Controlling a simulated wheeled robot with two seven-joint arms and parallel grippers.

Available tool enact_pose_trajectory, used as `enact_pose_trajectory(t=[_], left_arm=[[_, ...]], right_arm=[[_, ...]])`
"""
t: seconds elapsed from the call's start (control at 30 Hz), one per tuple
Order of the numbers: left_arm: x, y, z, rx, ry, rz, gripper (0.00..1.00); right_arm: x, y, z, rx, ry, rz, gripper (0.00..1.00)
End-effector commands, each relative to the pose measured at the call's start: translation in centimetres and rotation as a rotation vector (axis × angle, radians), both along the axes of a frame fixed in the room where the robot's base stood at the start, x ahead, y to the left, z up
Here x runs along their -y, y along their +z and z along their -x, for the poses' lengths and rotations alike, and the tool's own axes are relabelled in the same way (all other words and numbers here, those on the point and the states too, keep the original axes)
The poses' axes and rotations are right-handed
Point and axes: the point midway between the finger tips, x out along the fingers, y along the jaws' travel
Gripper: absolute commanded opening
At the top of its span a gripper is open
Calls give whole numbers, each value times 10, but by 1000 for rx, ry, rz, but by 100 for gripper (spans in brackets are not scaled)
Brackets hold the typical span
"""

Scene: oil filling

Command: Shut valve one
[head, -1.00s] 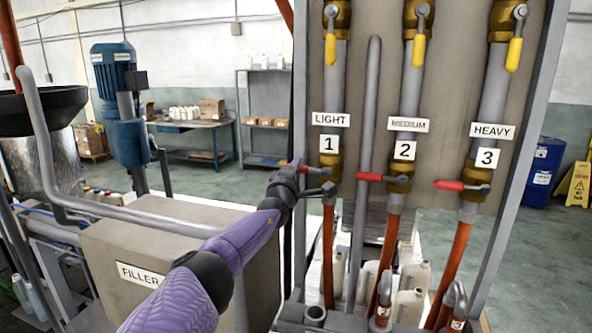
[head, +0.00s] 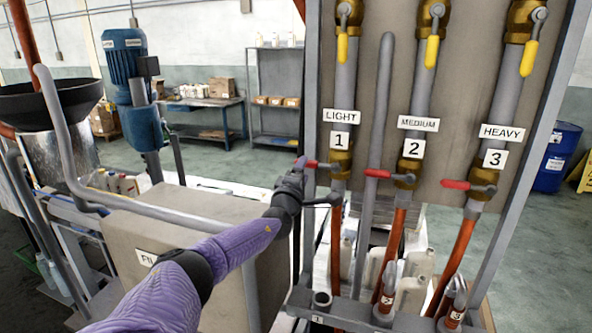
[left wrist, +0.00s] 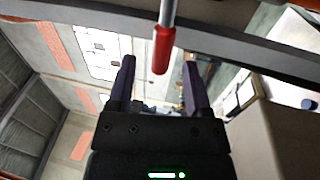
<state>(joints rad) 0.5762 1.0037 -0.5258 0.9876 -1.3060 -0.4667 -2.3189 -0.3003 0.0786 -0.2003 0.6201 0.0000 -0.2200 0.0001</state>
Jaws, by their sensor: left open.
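Valve one is on the left pipe of the panel, under the label LIGHT and the number 1 (head: 341,138). Its red lever (head: 322,166) points left, roughly level, across the pipe. My left gripper (head: 301,163) is at the lever's free left end, its fingers partly hidden by the wrist. In the left wrist view the red lever grip (left wrist: 163,50) hangs between the two open fingers, its tip just inside the gap and apart from both. My right gripper is not in view.
Red levers of valve two (head: 378,174) and valve three (head: 456,185) also point left. Yellow levers (head: 341,47) hang down above. A bare grey pipe (head: 376,130) stands right of pipe one.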

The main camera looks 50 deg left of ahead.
Motion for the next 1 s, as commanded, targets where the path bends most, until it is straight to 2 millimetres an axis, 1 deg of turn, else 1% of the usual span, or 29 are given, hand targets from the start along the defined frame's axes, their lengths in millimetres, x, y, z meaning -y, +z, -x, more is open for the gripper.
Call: enact_pose_trajectory(t=[0.03, 0.17, 0.3, 0.47, 0.83, 0.87, 0.93, 0.97, 1.0], left_arm=[[5, 3, 8, -9, -3, -1, 64], [18, -4, 28, -6, -3, 0, 64], [27, -11, 43, -3, 0, -2, 64], [30, -12, 49, -2, 0, 1, 64], [31, -13, 49, 1, 0, 8, 64], [34, -16, 49, 11, -5, 33, 64], [52, -35, 51, 85, -27, 222, 64], [66, -50, 53, 143, -36, 372, 64], [89, -74, 61, 246, -35, 637, 64]], right_arm=[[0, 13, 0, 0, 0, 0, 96], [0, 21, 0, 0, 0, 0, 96], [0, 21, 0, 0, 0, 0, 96], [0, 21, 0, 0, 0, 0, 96], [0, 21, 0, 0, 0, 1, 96], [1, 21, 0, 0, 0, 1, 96], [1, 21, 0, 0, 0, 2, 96], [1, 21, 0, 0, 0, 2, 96], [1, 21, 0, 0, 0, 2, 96]])
